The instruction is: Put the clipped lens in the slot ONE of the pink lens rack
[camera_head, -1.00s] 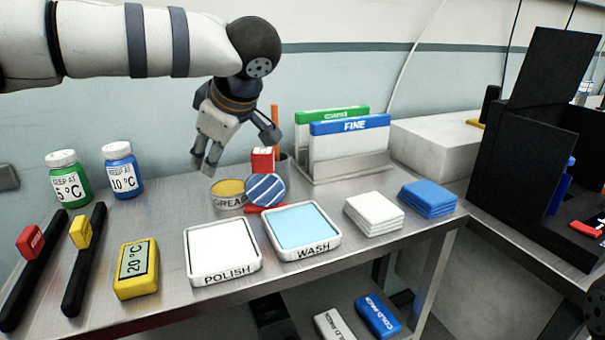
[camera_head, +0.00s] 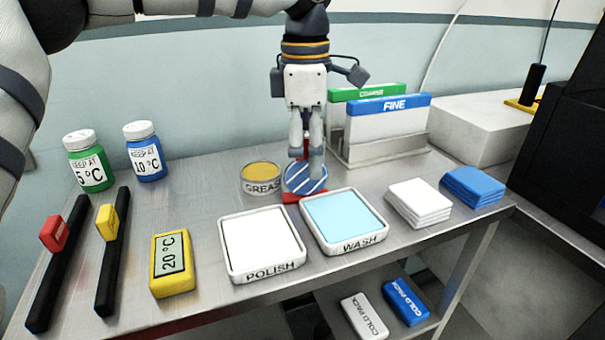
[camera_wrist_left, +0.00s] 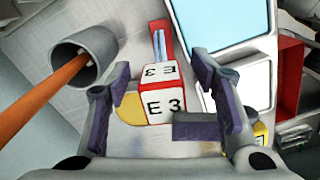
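The clipped lens is a blue-and-white striped disc (camera_head: 308,181) standing on a red base behind the wash tray. In the left wrist view its disc shows nearly edge-on (camera_wrist_left: 158,48). A red and white block marked E3 (camera_wrist_left: 162,98) is at its top. My left gripper (camera_head: 306,152) points down over the lens and hides most of the block in the head view. In the left wrist view its fingers (camera_wrist_left: 160,82) are open on either side of the block, with gaps. No pink lens rack can be made out. My right gripper is out of view.
The grease tin (camera_head: 261,177) stands just left of the lens. The wash tray (camera_head: 361,244) and polish tray (camera_head: 271,270) lie in front. A cup with an orange stick (camera_wrist_left: 85,52) is close by. The fine box (camera_head: 388,125) stands behind right.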

